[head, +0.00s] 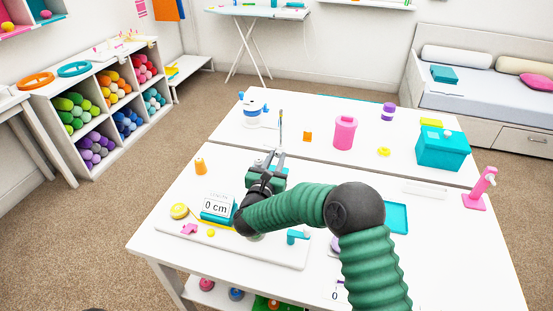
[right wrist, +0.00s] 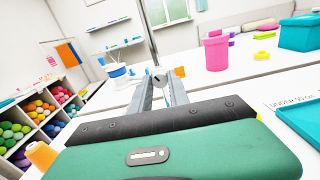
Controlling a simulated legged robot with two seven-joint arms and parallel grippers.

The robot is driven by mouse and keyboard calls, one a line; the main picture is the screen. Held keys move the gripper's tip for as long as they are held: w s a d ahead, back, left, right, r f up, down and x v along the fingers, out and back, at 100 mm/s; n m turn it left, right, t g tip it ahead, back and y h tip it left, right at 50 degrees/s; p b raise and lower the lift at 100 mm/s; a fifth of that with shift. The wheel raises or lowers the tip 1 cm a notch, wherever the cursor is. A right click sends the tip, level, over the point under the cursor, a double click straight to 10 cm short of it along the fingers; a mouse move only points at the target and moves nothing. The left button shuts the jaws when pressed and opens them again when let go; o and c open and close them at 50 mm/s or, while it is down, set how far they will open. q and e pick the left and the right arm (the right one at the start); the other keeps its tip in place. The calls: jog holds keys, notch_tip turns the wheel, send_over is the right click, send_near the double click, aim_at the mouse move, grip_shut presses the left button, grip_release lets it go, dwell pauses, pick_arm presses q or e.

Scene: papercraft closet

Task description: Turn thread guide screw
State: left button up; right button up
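A thin upright metal post (head: 281,122) stands on the table beyond my right gripper; in the right wrist view the post (right wrist: 148,38) rises above the fingertips. A small dark round screw head (right wrist: 158,76) shows at its lower part, between the fingertips. My right gripper (head: 280,154) reaches away over the table, and in its wrist view the fingers (right wrist: 161,82) are apart on either side of the screw head. I cannot tell whether they touch it. The foot of the post is hidden behind my gripper. My left gripper is not in view.
A teal "0 cm" display (head: 217,208) stands left of my right arm on a white board (head: 285,254). Beyond are a blue-and-white figure (head: 252,108), an orange spool (head: 308,136), a pink canister (head: 344,133) and a teal box (head: 443,149). A teal tray (head: 396,217) lies right.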

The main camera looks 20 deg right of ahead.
grip_shut()
jog(key=shift+a+f+n+b, duration=0.1)
jog(key=shift+n+b, duration=0.7)
jog(key=shift+n, duration=0.5)
jog(key=shift+n+b, duration=0.55)
jog(key=shift+n, duration=1.45)
jog(key=o, duration=0.8)
grip_release()
jog(key=shift+a, duration=0.1)
jog(key=v, duration=1.6)
jog(key=shift+s+a, duration=0.3)
